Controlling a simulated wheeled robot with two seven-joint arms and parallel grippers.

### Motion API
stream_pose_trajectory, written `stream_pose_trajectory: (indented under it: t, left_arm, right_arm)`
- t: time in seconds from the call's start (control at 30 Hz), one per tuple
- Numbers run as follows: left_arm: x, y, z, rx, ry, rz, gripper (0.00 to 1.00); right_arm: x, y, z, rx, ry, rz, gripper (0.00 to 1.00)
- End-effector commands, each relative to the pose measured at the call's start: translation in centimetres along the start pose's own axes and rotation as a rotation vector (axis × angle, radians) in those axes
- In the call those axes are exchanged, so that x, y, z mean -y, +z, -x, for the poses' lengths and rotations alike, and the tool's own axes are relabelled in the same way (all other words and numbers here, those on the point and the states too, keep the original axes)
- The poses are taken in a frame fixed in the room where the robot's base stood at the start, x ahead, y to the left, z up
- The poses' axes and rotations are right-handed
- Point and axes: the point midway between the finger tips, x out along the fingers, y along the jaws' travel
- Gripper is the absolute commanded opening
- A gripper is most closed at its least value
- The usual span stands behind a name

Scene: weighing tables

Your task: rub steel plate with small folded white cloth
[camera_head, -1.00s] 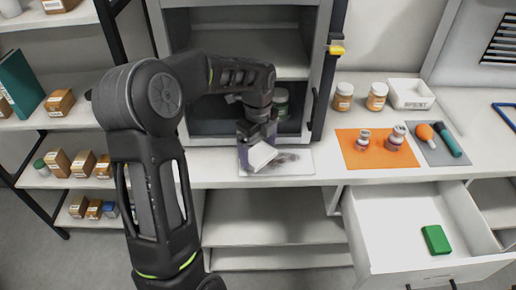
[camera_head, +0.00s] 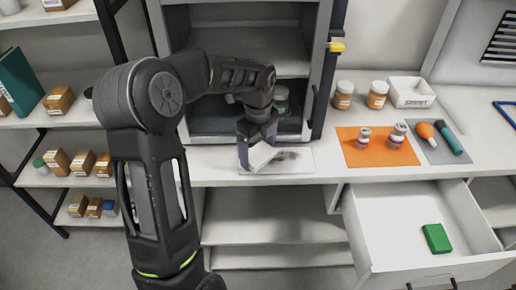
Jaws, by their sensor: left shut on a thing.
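My left gripper (camera_head: 256,146) is shut on the small folded white cloth (camera_head: 261,157). The cloth is tilted and sits low over the steel plate (camera_head: 299,165), near its left part. I cannot tell whether the cloth touches the plate. The plate lies flat on the counter in front of the open cabinet and has dark smudges (camera_head: 289,155) on it. The gripper and cloth hide the plate's left part. My right gripper is not in view.
An orange mat (camera_head: 350,151) with two small vials lies to the right. A grey mat (camera_head: 435,154) holds an orange bulb and a dark green-handled tool. Two jars and a white box (camera_head: 411,93) stand behind. An open drawer (camera_head: 390,225) holding a green block (camera_head: 436,238) juts out below.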

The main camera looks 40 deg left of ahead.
Motion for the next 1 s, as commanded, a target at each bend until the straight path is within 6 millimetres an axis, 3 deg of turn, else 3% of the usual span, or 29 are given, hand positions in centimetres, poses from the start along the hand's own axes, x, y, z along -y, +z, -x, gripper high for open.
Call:
stream_pose_trajectory:
  t: [0.67,1.0]
  left_arm:
    - [0.1,-0.1,-1.1,0.0,0.0,-0.001,0.58]
    - [2.0,-2.0,-0.8,0.0,0.0,-0.003,0.58]
  right_arm:
    - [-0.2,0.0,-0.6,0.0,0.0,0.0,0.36]
    - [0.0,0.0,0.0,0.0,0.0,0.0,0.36]
